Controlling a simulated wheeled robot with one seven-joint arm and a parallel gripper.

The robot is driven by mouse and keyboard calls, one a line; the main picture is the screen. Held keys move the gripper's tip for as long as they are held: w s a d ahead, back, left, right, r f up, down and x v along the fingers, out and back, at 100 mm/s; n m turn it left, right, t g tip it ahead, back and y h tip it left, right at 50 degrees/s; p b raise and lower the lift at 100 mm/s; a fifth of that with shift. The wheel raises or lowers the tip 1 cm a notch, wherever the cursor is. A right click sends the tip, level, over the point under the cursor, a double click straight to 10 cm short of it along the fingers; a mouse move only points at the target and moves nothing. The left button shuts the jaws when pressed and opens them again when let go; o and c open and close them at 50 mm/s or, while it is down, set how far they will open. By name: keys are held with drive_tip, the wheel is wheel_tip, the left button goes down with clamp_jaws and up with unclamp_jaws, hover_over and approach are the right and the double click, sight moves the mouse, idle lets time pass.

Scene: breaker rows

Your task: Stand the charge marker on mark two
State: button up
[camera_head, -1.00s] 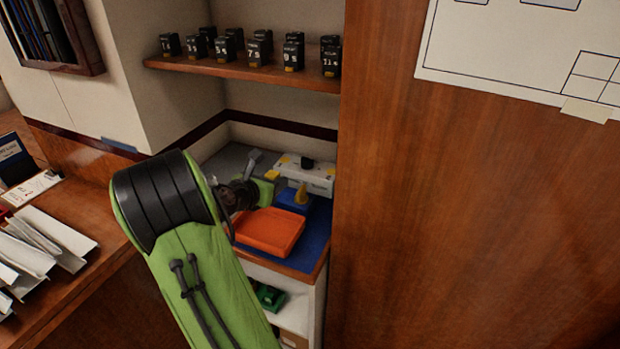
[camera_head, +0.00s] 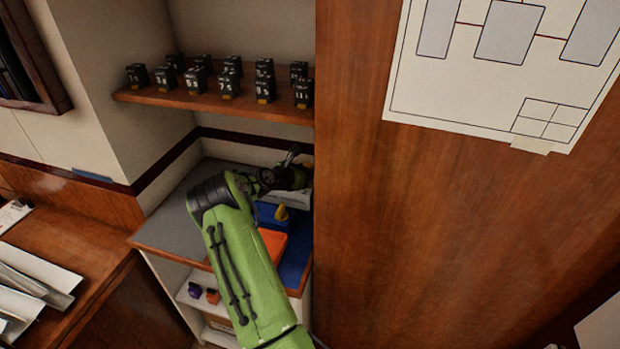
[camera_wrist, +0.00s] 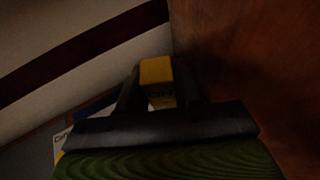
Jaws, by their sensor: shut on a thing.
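My gripper (camera_wrist: 159,84) is shut on a small yellow piece with dark lettering, which I take for the charge marker (camera_wrist: 156,70). The piece stands up between the two dark fingers in the wrist view, and its lower part is partly hidden. In the head view my gripper (camera_head: 290,170) is over the back right of the counter, close to the wooden panel, and the held piece cannot be made out. A white box (camera_head: 292,199) is below it, partly hidden. I cannot make out mark two in either view.
A blue box with a yellow knob (camera_head: 281,213) and an orange tray (camera_head: 273,245) sit on the counter. Several black numbered blocks stand on the shelf (camera_head: 215,101) above. The wooden panel (camera_head: 360,230) closes off the right. The grey counter left of my arm (camera_head: 170,222) is bare.

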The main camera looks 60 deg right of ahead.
drive_tip(key=shift+f, duration=0.95)
drive_tip(key=shift+f, duration=0.15)
drive_tip(key=o, duration=1)
drive_tip(key=shift+o, duration=0.2)
drive_tip(key=shift+r, duration=0.25)
drive_tip(key=v, duration=1.2)
drive_tip(key=shift+a+f+p, duration=0.1)
drive_tip(key=shift+p, duration=0.3)
